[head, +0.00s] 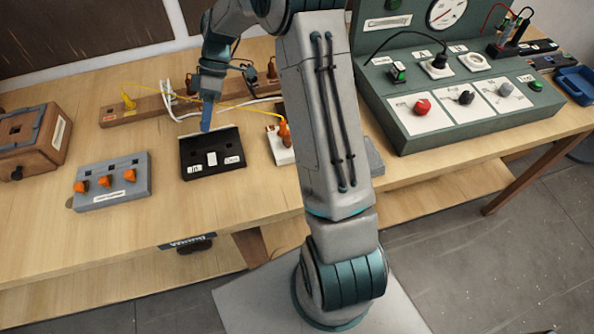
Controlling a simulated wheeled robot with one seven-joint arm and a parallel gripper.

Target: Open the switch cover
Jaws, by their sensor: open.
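A black box (212,168) with several small white labels along its front sits on the wooden table, left of my arm. It looks like the switch unit, but I cannot tell for certain. Its darker upper part (222,137) looks like a cover or a recess; I cannot tell whether it is shut. My gripper (206,118) points down at the back edge of the box, with its blue fingers close to it. It holds nothing that I can see. The fingers overlap from this side, and whether they touch the box is unclear.
A grey block (112,187) with orange knobs lies to the left, a brown box (30,142) farther left. A brown strip (150,108) with yellow and white cables runs behind. A white block with an orange plug (282,148) is right. A green console (455,105) stands beyond my arm.

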